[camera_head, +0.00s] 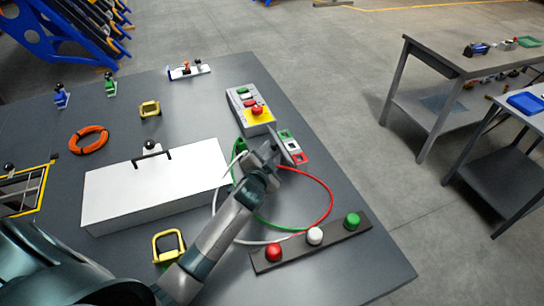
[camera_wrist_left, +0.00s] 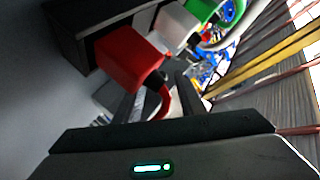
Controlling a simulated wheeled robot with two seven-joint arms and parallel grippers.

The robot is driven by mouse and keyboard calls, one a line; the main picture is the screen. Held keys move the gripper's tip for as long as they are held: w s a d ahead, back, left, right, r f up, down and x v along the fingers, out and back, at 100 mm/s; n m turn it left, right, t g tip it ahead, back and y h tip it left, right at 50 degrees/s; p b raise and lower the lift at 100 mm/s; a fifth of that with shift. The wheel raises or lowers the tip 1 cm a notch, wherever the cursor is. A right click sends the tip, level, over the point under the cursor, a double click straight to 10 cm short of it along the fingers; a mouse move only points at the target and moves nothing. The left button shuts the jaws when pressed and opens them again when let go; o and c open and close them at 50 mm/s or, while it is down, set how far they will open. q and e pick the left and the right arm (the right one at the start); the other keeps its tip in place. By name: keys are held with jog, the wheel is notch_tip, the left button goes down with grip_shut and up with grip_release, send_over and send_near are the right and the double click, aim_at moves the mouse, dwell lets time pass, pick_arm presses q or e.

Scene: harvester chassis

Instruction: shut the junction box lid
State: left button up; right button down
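A long white box (camera_head: 150,190), which I take to be the junction box, stands on the dark table. A black handle (camera_head: 152,156) sits at the far edge of its flat white top. The top looks level, but I cannot tell whether it is fully shut. My left gripper (camera_head: 270,155) is right of the box, close to a block with green, white and red squares (camera_head: 293,147). In the left wrist view, its two fingers (camera_wrist_left: 155,97) stand apart, with a red block (camera_wrist_left: 130,57) beyond them. My right gripper is out of view.
Green, red and white wires loop right of the box. A strip (camera_head: 342,231) with red, white and green knobs lies at the front right. A grey control box (camera_head: 243,92) stands behind my gripper. An orange ring (camera_head: 89,140) and yellow-framed parts lie around the white box.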

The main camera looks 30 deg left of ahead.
pick_arm(q)
jog(key=shift+b+x, duration=0.3)
jog(key=shift+x, duration=0.5)
grip_shut()
jog(key=shift+r, duration=0.1)
